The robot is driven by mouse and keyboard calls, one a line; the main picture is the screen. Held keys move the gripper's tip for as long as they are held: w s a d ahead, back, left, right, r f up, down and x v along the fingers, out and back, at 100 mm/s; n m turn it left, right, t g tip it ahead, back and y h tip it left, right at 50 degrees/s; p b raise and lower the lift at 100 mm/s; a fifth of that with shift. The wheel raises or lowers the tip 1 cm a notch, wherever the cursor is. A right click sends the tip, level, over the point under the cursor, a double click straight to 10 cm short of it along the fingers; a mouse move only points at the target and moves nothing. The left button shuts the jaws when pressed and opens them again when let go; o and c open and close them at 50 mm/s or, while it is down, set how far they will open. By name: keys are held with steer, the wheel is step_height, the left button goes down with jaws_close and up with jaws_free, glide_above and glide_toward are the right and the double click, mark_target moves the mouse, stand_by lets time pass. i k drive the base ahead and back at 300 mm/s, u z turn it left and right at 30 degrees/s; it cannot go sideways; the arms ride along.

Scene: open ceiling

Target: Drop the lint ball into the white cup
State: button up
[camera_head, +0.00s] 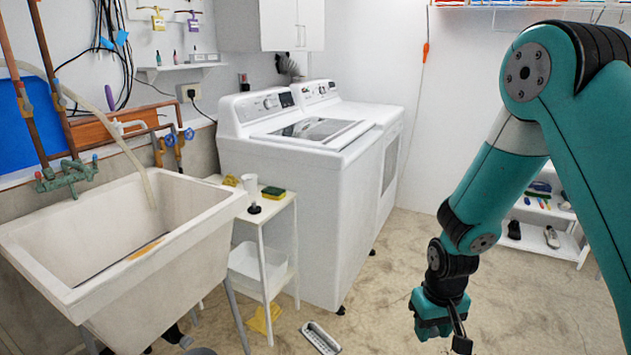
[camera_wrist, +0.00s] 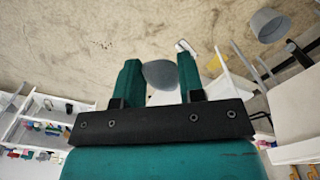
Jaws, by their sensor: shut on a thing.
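In the wrist view my gripper (camera_wrist: 160,64) has its two teal fingers on either side of a rounded grey thing, the lint ball (camera_wrist: 160,75), and is shut on it. In the head view my gripper (camera_head: 461,341) hangs low over the floor at the bottom right. The lint ball cannot be made out there. A white cup (camera_head: 250,183) stands upright on the small white side table (camera_head: 279,205), between the sink and the washer. The cup is well to the left of my gripper and higher up.
On the side table a dark small object (camera_head: 254,209) and a yellow-green sponge (camera_head: 273,192) are near the cup. The sink (camera_head: 130,282) is left, the washer (camera_head: 300,160) behind. A grey bucket (camera_wrist: 268,25) and a brush-like object (camera_head: 321,337) are on the floor. Floor around my gripper is mostly clear.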

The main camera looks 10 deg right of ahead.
mark_target(250, 191)
steer(key=z, duration=1.25)
steer(key=i, duration=3.9)
steer(key=u, duration=3.85)
steer(key=i, duration=1.05)
steer(key=u, duration=0.05)
